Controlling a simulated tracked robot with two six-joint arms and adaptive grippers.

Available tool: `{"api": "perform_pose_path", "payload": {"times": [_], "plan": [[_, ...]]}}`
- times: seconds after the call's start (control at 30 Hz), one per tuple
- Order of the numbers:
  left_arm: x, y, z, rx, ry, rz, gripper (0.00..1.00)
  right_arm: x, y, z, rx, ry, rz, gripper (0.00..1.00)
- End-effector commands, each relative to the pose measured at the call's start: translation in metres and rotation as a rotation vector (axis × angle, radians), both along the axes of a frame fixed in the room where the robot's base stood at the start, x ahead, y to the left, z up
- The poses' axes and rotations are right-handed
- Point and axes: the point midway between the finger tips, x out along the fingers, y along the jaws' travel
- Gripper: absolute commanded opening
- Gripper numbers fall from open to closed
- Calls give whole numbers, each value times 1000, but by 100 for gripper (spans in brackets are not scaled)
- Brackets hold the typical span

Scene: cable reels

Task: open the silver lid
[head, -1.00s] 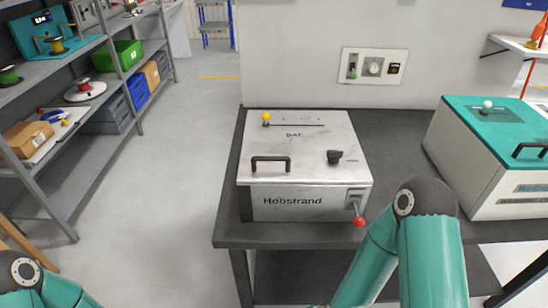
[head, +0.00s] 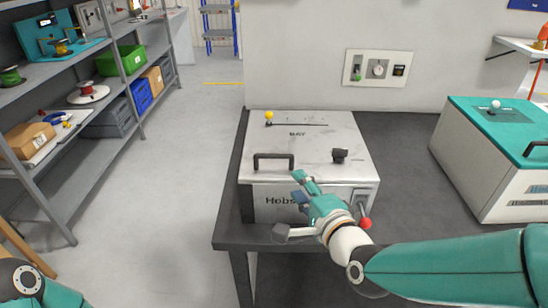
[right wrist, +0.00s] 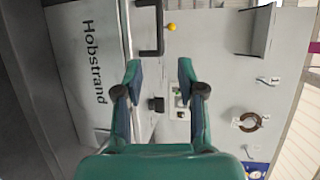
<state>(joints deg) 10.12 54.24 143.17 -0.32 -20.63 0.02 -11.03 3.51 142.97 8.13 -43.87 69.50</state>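The silver lid (head: 315,135) is the flat top of the box marked "Hobstrand" (head: 262,205), and it looks shut. It has a black bar handle (head: 273,157) near its front left and a black knob (head: 339,155) at its right. A yellow ball (head: 269,115) sits by a slot at the back. A red-tipped lever (head: 365,223) hangs on the front right. My right gripper (head: 290,205) is open and empty before the box front, below the handle. In the right wrist view the handle (right wrist: 150,28) lies beyond the open fingers (right wrist: 159,68). My left gripper is out of view.
A teal-topped box (head: 500,115) stands to the right on the same dark table (head: 395,145). A wall panel (head: 378,68) is behind. Shelves (head: 70,185) with reels and bins stand at the left. The floor between is clear.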

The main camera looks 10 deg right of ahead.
Motion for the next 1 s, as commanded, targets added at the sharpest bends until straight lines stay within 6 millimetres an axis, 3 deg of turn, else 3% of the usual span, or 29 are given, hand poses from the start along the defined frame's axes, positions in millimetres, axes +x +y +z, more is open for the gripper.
{"api": "perform_pose_path", "payload": {"times": [0.7, 1.0], "plan": [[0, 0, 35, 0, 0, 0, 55, 130, 21, -24, 0, 3, 0, 39], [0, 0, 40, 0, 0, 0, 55, 151, 25, -29, -1, 3, 1, 39]]}}
